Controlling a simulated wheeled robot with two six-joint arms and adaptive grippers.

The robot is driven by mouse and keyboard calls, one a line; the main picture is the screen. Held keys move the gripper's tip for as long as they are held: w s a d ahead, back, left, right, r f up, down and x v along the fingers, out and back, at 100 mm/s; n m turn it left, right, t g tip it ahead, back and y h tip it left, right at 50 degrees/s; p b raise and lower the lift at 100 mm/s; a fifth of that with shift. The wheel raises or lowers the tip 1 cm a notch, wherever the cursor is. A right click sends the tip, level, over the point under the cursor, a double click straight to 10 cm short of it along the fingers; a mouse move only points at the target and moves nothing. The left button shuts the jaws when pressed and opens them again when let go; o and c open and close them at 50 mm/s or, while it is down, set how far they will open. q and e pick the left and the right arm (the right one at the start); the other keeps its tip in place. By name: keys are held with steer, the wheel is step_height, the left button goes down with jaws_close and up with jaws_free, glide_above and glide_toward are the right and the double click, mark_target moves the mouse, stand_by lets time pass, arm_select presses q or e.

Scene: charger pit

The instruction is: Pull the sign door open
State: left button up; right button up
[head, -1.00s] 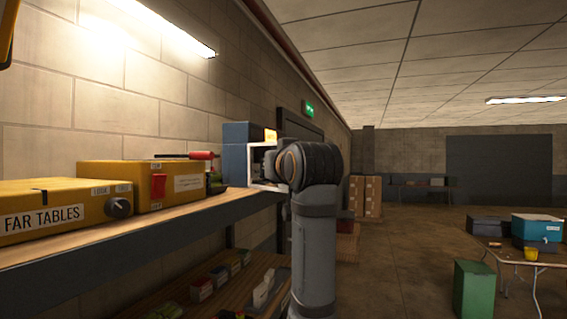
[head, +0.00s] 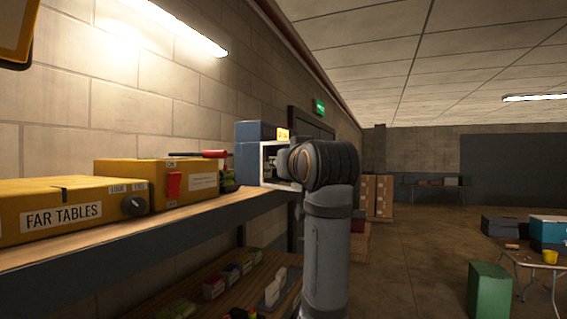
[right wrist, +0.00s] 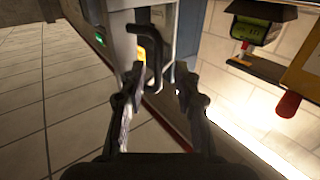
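The sign box (head: 248,158) is a blue-grey case with an orange label, standing on the shelf in the head view. A white-edged frame shows at its right side, partly hidden by my right arm. In the right wrist view, which looks tilted over, a pale door panel (right wrist: 118,25) carries a black bar handle (right wrist: 155,72). My right gripper (right wrist: 158,72) has its fingers apart, one on each side of the handle. I cannot tell whether either finger touches it. Something pale shows inside the case beside the panel. My left gripper is not in view.
The shelf (head: 120,235) runs along the brick wall and holds yellow boxes, one labelled FAR TABLES (head: 62,215). A lower shelf holds small items. A green bin (head: 488,290) and a folding table (head: 535,262) stand at right. The floor between is clear.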

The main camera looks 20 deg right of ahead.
steer(key=s+a, duration=0.2)
steer(key=s, duration=0.8)
steer(key=shift+s, duration=0.4)
steer(key=shift+w+d, duration=0.1)
steer(key=shift+f, duration=0.1)
